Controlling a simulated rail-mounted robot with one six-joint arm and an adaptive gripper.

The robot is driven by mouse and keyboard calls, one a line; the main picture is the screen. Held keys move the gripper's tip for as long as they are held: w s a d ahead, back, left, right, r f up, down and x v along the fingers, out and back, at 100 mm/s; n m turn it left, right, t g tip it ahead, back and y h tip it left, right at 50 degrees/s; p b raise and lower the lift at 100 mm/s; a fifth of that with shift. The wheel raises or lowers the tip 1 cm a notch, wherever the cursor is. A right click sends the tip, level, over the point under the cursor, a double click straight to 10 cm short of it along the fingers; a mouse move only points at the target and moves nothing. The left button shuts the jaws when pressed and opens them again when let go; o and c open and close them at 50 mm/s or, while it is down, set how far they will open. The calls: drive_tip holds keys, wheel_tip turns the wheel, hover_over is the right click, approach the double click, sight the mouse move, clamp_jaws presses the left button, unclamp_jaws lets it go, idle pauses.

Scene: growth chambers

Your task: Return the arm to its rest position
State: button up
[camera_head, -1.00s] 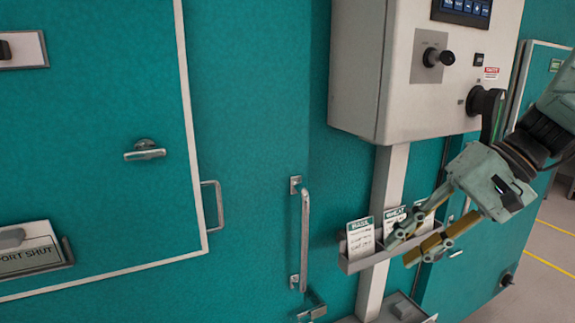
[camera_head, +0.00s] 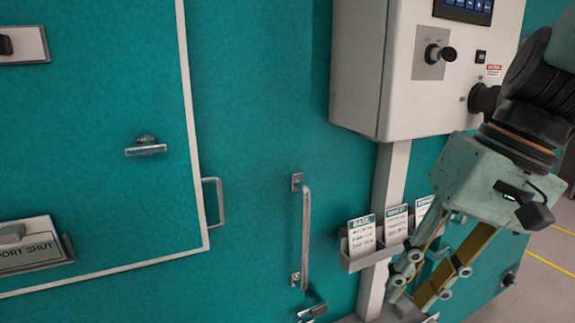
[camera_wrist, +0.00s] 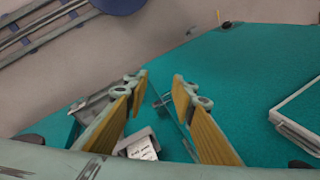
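My gripper (camera_head: 420,290) is at the right of the head view, pointing down and to the left, in front of the card rack and its post. Its two yellow-padded fingers are apart with nothing between them. In the wrist view the fingers (camera_wrist: 158,85) are also spread and empty, with the teal chamber front and a white card beyond them. My arm comes in from the upper right of the head view.
A card rack (camera_head: 362,263) with several cards hangs on the post under a white control box (camera_head: 375,75). A vertical door handle (camera_head: 305,238) is left of it. A teal door with a lever handle (camera_head: 146,146) fills the left. Floor shows at far right.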

drive_tip(key=s+d+n+t+h, duration=0.1)
drive_tip(key=s+t+h, duration=0.2)
drive_tip(key=s, duration=0.8)
drive_tip(key=shift+d+r+h+b, duration=0.25)
drive_tip(key=shift+r+h+b, duration=0.05)
drive_tip(key=shift+r+b, duration=0.05)
drive_tip(key=shift+d, duration=0.1)
